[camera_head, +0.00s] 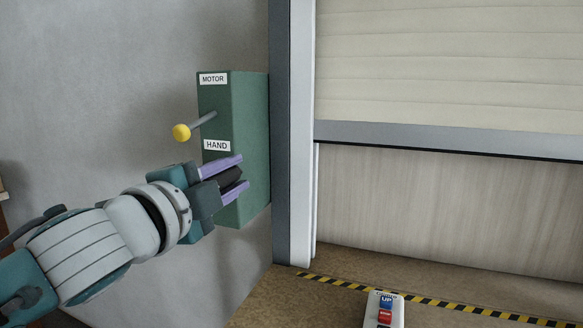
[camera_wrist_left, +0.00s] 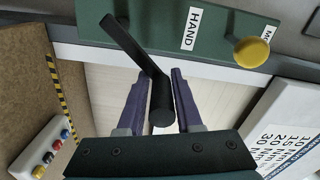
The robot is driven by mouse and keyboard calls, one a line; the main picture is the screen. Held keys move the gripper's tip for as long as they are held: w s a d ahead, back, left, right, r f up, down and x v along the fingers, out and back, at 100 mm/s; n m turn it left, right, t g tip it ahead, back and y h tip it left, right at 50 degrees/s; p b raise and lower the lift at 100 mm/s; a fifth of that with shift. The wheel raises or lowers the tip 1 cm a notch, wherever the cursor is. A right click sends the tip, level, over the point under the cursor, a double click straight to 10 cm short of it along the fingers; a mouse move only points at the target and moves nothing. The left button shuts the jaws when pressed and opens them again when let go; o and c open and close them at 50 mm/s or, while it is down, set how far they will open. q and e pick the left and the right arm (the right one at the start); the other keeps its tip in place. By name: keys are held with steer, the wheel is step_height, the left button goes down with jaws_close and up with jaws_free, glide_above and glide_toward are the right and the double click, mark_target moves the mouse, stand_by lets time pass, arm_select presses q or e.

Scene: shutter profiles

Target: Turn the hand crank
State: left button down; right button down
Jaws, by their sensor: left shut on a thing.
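The hand crank is black. In the left wrist view its flat arm (camera_wrist_left: 128,42) runs from the green box down to a round grip (camera_wrist_left: 162,108). My left gripper (camera_wrist_left: 160,95) is shut on this grip, with one purple finger on each side. In the head view my left gripper (camera_head: 239,175) is at the lower front of the green box (camera_head: 251,130), and the dark crank (camera_head: 231,177) shows between its fingers. A lever with a yellow knob (camera_head: 181,132) sticks out of the box between the MOTOR and HAND labels. My right gripper is not in view.
A pale slatted shutter (camera_head: 450,60) hangs right of a grey post, its bottom bar (camera_head: 450,138) above a wood-look panel. A push-button box (camera_head: 384,312) stands low at front, near a yellow-black floor stripe (camera_head: 430,300). A white numbered board (camera_wrist_left: 285,125) shows in the left wrist view.

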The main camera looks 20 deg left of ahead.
arm_select(q)
step_height(320, 180, down, 10)
steer(key=m+b, duration=0.6)
steer(key=m, duration=1.2)
steer(key=shift+d, duration=0.2)
steer(key=shift+m, duration=0.3)
steer(key=c, duration=1)
jaws_free()
steer(key=shift+c, duration=0.2)
steer(key=o, duration=0.4)
steer(key=shift+f, duration=0.2)
steer(key=shift+c, duration=0.2)
